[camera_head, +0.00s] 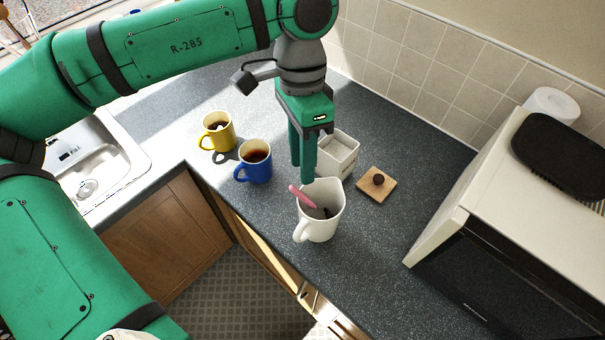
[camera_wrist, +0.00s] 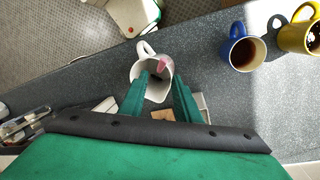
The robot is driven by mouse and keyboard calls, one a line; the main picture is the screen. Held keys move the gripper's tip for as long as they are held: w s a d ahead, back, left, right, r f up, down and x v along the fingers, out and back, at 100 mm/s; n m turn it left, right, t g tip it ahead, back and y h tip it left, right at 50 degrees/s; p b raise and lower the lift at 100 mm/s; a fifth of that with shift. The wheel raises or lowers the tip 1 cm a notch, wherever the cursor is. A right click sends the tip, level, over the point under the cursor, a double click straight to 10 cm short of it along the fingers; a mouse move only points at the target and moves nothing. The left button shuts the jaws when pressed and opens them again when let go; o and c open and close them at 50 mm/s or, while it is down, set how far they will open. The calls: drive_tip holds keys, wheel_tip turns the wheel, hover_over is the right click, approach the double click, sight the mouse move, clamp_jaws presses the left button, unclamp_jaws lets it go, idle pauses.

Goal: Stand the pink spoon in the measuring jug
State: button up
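The white measuring jug (camera_head: 333,228) stands upright on the grey worktop, its handle towards the front left. The pink spoon (camera_head: 301,196) is in the jug, leaning, with its pink end above the rim on the handle side; its lower part is hidden or in shadow. My gripper (camera_head: 302,173) points down just behind and above the jug rim, its two fingers apart. In the wrist view the jug (camera_wrist: 139,70) and spoon (camera_wrist: 164,64) show just beyond the open fingers (camera_wrist: 161,77). I see nothing gripped between them.
A blue mug (camera_head: 254,173) and a yellow mug (camera_head: 225,140) with dark drinks stand left. A white square canister (camera_head: 343,158) is close behind my fingers; a wooden lid (camera_head: 370,190) lies beside it. A microwave (camera_head: 530,215) bounds the right. The worktop (camera_head: 375,250) right of the jug is clear.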

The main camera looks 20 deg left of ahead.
drive_tip(key=v, duration=0.6)
drive_tip(key=shift+r, duration=0.25)
